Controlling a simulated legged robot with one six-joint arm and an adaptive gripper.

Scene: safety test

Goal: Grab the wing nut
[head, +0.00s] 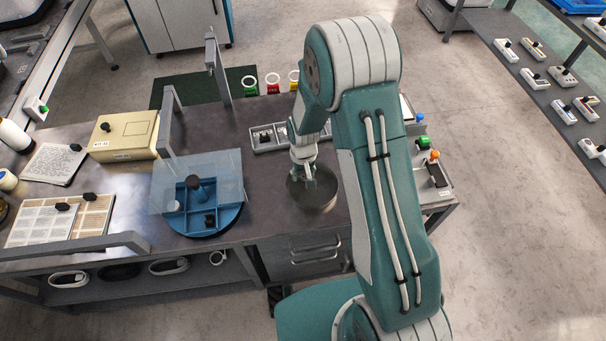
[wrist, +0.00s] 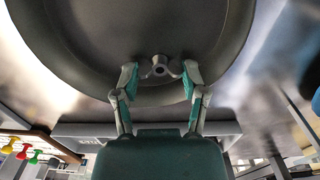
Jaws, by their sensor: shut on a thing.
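The wing nut (wrist: 160,66) is small and grey, with a round hub and two wings. In the wrist view it is in front of a dark round dish (wrist: 160,25). My gripper (wrist: 160,72) has one teal-padded finger at each wing and is shut on the nut. Whether the nut touches the dish is unclear. In the head view my gripper (head: 308,180) is low over the dark round dish (head: 322,203) on the workbench. The nut is too small to make out there.
Left of the dish on the bench (head: 265,215) is a blue divided tray (head: 210,221) with a clear cover (head: 172,200). A grey compartment tray (head: 265,149) is behind. A beige box (head: 125,135) and papers lie at left. Grey posts rise from the bench.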

